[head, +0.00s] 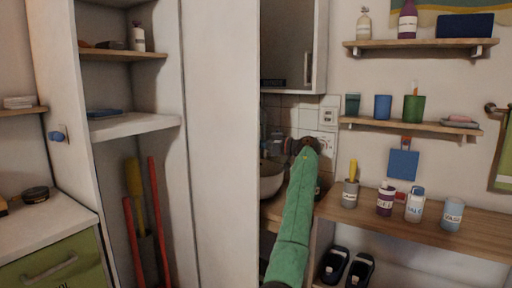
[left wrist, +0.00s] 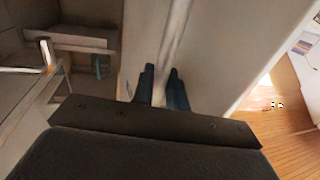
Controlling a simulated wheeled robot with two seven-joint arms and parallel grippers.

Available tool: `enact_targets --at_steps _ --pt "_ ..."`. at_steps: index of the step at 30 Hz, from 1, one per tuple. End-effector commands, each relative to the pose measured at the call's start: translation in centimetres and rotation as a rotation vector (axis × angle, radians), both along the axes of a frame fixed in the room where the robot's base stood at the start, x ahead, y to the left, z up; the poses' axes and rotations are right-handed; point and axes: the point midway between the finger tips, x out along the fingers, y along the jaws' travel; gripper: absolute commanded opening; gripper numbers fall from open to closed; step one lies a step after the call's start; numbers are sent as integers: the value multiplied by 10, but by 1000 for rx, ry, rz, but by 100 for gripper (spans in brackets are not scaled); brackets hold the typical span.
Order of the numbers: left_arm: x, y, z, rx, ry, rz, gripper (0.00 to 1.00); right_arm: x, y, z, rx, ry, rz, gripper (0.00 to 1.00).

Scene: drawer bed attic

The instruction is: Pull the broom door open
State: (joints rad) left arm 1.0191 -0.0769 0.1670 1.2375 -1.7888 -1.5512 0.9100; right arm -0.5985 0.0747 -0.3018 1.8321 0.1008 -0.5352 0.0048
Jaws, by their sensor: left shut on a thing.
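A broad white panel (head: 222,150), which looks like the broom door, stands upright just right of the open broom compartment. Inside the compartment are red poles (head: 157,215) and a yellow-topped tool (head: 134,180). In the left wrist view my left gripper (left wrist: 162,88) has its two dark fingers closed on a narrow pale strip at the white panel (left wrist: 215,50). I cannot tell whether that strip is a handle or the panel's edge. My left gripper's fingers are not clear in the head view, and my right gripper is not in view.
Shelves (head: 125,125) sit above the brooms. A green drawer front (head: 50,265) is at lower left. A wooden counter (head: 400,220) with several cups is on the right, with dark shoes (head: 335,265) below. Wooden floor (left wrist: 285,115) shows at right in the wrist view.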

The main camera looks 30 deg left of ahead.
Motion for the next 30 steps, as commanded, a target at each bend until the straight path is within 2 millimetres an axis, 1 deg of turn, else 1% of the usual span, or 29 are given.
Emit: enact_targets --at_steps 11,12,17,23,26,30 --pt "0 1 -2 -2 2 0 0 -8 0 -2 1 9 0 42" --pt "0 1 -2 -2 2 0 19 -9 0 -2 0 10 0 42" --pt "0 1 -1 -1 1 0 19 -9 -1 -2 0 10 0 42" --pt "1 -2 -1 -1 1 0 19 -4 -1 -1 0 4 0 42" --pt "2 -8 -1 -1 1 -1 19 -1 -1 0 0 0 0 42" --pt "4 -23 -1 -1 1 -1 19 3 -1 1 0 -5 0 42"
